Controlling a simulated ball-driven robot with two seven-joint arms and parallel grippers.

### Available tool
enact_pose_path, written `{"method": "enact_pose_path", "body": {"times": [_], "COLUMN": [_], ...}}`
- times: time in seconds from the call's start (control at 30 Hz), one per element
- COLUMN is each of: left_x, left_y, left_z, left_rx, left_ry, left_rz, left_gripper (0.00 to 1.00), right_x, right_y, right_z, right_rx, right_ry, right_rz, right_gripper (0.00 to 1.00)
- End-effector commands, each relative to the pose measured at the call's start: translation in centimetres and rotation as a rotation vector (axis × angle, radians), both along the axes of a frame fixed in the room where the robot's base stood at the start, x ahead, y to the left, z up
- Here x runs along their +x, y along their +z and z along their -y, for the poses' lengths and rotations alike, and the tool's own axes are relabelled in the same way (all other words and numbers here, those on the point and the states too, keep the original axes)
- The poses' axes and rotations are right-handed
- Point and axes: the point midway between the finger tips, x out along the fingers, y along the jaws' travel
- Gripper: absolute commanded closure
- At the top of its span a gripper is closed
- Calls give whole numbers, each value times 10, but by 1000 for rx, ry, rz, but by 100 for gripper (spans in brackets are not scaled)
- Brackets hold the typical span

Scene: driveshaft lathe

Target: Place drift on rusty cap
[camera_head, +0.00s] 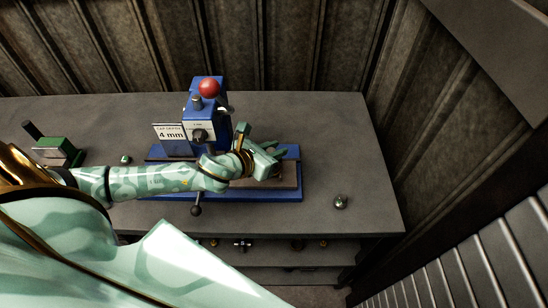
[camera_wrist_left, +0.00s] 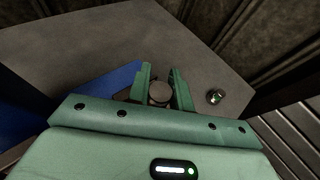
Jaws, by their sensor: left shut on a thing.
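My left gripper (camera_head: 266,158) is over the right part of the blue machine's bed. In the left wrist view, its two green fingers (camera_wrist_left: 162,88) are shut on a grey round-ended piece (camera_wrist_left: 160,93), which looks like the drift. Its lower end and what lies under it are hidden. I cannot pick out the rusty cap for sure. A small round metal part with a green spot (camera_head: 340,202) lies on the bench at the right, apart from the gripper; it also shows in the left wrist view (camera_wrist_left: 215,96). My right gripper is not in view.
The blue machine (camera_head: 205,92) has a red knob (camera_head: 209,88) and a "CAP DEPTH 4 mm" sign (camera_head: 170,132). A green device (camera_head: 57,151) and a small green part (camera_head: 125,159) are at the left.

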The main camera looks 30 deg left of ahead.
Motion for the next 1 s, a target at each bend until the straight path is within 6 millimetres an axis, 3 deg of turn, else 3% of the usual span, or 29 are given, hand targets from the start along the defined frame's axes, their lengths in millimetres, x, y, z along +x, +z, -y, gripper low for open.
{"method": "enact_pose_path", "body": {"times": [0.1,0.3,0.5,0.83,0.87,0.9,0.93,1.0], "left_x": [12,21,20,20,20,20,20,20], "left_y": [-17,-28,-59,-60,-60,-60,-60,-60], "left_z": [-7,-12,-12,-12,-12,-12,-12,-12], "left_rx": [-2,1,-1,0,0,0,0,0], "left_ry": [2,1,2,0,0,0,0,0], "left_rz": [2,2,0,1,0,1,1,1], "left_gripper": [100,100,100,100,76,65,57,57], "right_x": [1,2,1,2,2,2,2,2], "right_y": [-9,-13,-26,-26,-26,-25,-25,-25], "right_z": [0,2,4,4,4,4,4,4], "right_rx": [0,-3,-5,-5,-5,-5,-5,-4], "right_ry": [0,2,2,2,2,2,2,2], "right_rz": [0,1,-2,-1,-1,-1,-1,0], "right_gripper": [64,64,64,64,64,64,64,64]}}
